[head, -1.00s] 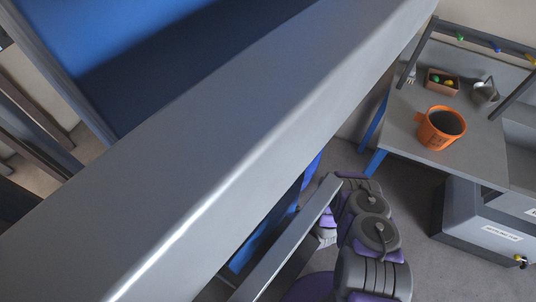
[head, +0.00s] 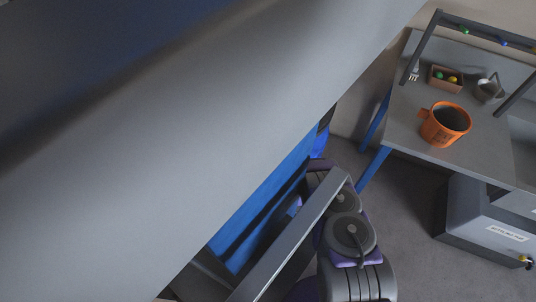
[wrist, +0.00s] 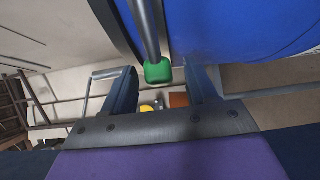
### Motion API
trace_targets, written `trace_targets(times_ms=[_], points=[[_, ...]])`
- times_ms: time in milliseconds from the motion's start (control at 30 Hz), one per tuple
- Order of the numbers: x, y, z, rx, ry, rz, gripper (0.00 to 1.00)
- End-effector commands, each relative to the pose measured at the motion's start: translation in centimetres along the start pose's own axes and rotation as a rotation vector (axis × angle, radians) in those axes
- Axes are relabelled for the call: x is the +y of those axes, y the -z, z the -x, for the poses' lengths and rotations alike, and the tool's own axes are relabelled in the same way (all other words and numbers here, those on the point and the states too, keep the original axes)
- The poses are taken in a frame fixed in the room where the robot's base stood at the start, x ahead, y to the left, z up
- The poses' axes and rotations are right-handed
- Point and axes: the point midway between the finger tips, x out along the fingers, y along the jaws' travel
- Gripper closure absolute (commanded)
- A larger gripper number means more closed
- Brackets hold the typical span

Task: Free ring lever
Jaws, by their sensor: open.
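In the wrist view a dark rod ends in a green knob (wrist: 158,72); it comes down from the top edge, beside a large blue rounded body (wrist: 245,28). I take this rod for the lever, but no ring shows clearly. My gripper (wrist: 161,76) is open, with one dark finger on each side of the knob. I cannot tell whether a finger touches it. In the head view my purple and grey arm runs up behind a grey bar, and my gripper and the knob are hidden.
A large grey beam (head: 200,150) fills the head view's left and middle, close to the camera. A blue panel (head: 265,205) shows beneath it. At right, a grey table (head: 405,135) bears an orange mug (head: 445,125) and a small box (head: 445,78). A grey cabinet (head: 490,225) stands below.

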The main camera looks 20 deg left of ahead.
Motion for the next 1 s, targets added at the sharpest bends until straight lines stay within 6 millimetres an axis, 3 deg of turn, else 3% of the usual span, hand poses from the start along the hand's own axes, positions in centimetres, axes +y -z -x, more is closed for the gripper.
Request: trace_targets(times_ms=[200, 533, 1000], points=[[-0.1, 0.0, -1.9, 0.001, 0.000, -0.001, 0.43], [0.0, 0.0, -2.2, 0.000, 0.002, -0.001, 0.43], [-0.1, 0.0, -2.2, 0.000, 0.003, -0.001, 0.87]])
